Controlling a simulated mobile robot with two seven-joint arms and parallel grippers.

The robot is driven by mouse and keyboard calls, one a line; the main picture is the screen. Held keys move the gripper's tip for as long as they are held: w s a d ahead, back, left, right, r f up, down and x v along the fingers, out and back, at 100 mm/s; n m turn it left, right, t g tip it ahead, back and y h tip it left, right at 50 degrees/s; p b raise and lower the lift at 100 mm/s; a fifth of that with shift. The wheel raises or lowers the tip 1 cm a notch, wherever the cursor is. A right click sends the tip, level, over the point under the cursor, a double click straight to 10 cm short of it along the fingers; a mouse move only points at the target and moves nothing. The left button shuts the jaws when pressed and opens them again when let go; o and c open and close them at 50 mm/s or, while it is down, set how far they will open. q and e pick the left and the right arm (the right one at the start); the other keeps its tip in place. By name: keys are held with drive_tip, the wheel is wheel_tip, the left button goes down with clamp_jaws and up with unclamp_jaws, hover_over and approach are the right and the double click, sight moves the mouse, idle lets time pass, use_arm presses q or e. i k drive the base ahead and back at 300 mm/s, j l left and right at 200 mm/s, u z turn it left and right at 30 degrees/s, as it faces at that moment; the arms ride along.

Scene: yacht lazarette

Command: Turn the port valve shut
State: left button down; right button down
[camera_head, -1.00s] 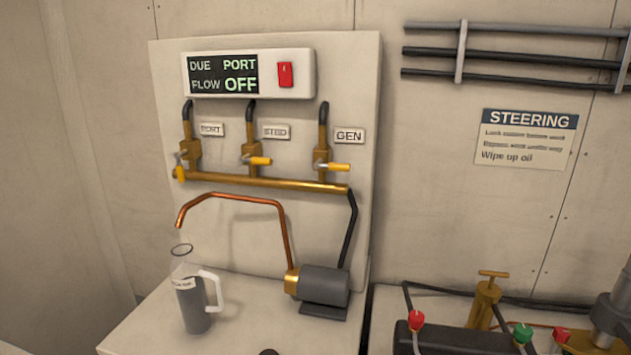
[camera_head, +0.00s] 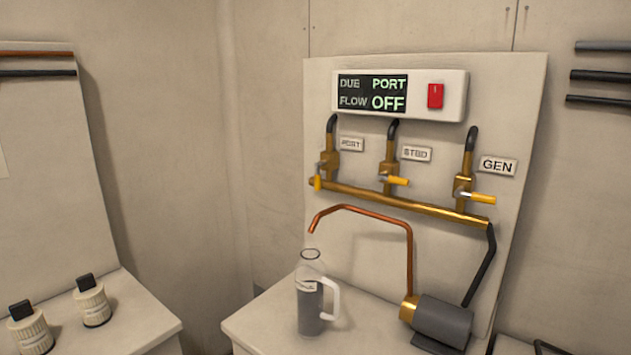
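The port valve (camera_head: 328,167) is a brass body at the left end of the brass manifold (camera_head: 400,201), below the PORT label (camera_head: 351,144). Its yellow handle (camera_head: 317,183) points down, across the manifold's line. The STBD valve (camera_head: 388,178) and the GEN valve (camera_head: 463,188) have yellow handles pointing right, roughly along the manifold. The display (camera_head: 373,93) reads DUE PORT, FLOW OFF. A red switch (camera_head: 435,96) sits beside it. Neither of my grippers shows in this view.
A clear jug (camera_head: 311,307) with dark liquid stands on the bench below the copper spout (camera_head: 360,209). A grey pump (camera_head: 442,320) is to its right. Two white bottles with black caps (camera_head: 92,302) (camera_head: 30,328) stand on another bench at the left.

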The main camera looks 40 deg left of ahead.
sight(317, 175)
drive_tip(key=u, duration=0.75)
drive_tip(key=j+u, duration=0.1)
drive_tip(key=u, duration=0.3)
drive_tip(key=i+u, duration=0.1)
drive_tip(key=u, duration=0.35)
drive_tip(key=i+j+u, duration=0.1)
drive_tip(key=u, duration=0.3)
drive_tip(key=i+j, duration=0.2)
drive_tip(key=i, duration=0.25)
